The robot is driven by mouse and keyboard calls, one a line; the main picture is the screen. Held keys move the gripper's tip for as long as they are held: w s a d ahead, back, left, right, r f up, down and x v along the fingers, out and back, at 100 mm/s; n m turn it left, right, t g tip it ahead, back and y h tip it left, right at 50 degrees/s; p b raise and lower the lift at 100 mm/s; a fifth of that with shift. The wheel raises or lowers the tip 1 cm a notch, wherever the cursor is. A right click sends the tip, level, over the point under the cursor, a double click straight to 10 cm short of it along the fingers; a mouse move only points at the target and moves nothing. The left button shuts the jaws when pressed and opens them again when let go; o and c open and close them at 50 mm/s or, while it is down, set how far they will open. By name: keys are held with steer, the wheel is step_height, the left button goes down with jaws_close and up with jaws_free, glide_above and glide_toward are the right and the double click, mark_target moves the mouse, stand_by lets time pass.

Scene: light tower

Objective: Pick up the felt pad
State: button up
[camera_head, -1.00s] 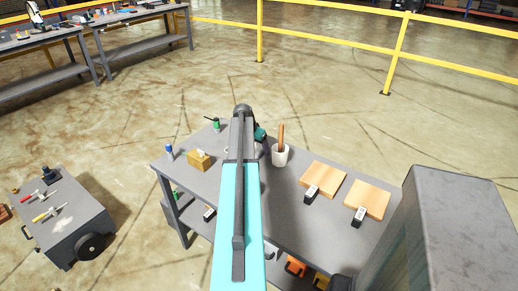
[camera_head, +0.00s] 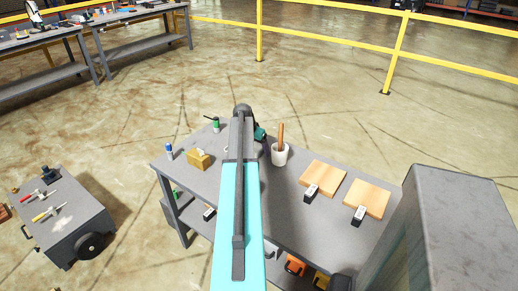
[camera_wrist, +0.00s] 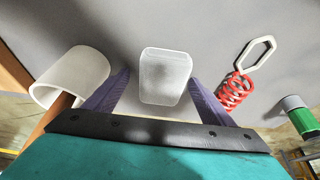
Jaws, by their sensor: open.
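A pale grey-white block with rounded edges, which looks like the felt pad (camera_wrist: 166,68), lies on the grey table in the wrist view. My gripper (camera_wrist: 158,80) is open, with one purple finger on each side of the pad. Gaps show between the pad and both fingers. Whether the fingers reach down to the table is hard to tell.
A white cup (camera_wrist: 72,78) with a wooden handle in it stands left of my gripper. Two wooden boards (camera_head: 322,176) (camera_head: 368,197) lie farther along the table.

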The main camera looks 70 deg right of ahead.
mark_target(257, 147)
steer(key=shift+c, duration=0.6)
steer(key=c, duration=1)
steer(key=shift+r, duration=0.1)
steer(key=shift+c, duration=0.2)
step_height(257, 147, up, 10)
steer(key=b, duration=0.1)
